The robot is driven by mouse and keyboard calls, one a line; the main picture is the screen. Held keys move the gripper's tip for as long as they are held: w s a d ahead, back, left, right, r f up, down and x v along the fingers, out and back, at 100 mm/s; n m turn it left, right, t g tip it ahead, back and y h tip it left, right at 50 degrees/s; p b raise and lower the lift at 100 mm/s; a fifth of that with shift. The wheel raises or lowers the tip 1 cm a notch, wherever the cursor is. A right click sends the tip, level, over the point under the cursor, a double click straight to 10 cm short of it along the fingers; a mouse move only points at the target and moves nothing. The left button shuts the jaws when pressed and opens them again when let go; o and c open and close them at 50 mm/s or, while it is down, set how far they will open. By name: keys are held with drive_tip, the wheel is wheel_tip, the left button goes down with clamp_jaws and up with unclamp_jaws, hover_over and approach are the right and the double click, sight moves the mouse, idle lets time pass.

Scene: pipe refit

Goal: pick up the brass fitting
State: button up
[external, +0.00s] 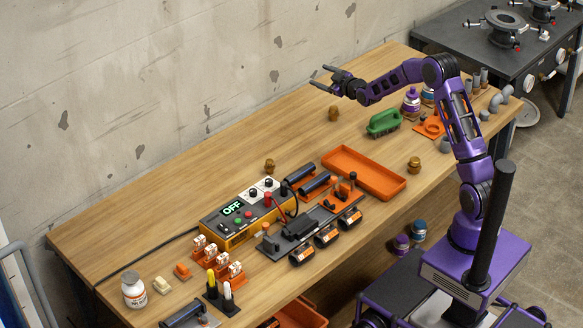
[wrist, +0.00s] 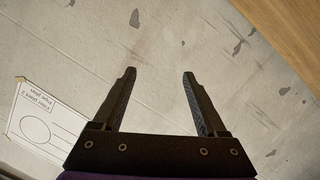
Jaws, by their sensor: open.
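Three small brass-coloured fittings stand on the wooden workbench in the external view. One fitting (external: 333,113) is just below my gripper in the picture, near the wall side. Another fitting (external: 269,166) stands behind the yellow control box. A third fitting (external: 414,163) stands right of the orange tray. The frames do not show which one the task means. My gripper (external: 320,77) is open and empty, raised above the far part of the bench and pointing toward the wall. In the wrist view my gripper (wrist: 159,74) has its fingers apart with nothing between them; no fitting shows there.
The yellow control box (external: 214,233) reads OFF. The concrete wall (external: 150,90) borders the bench. Bare wood surrounds the fitting below my gripper.

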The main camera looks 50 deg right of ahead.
drive_tip(key=s+d+f+m+g+h, duration=0.1)
drive_tip(key=s+d+f+m, duration=0.3)
drive_tip(key=f, duration=0.6)
drive_tip(key=m+g+h, duration=0.2)
drive_tip(key=m, duration=0.3)
approach(336, 111)
drive_tip(key=b+x, duration=0.1)
drive_tip(key=x, duration=1)
drive_tip(key=shift+w+f, duration=0.1)
drive_tip(key=shift+w, duration=0.2)
clamp_jaws()
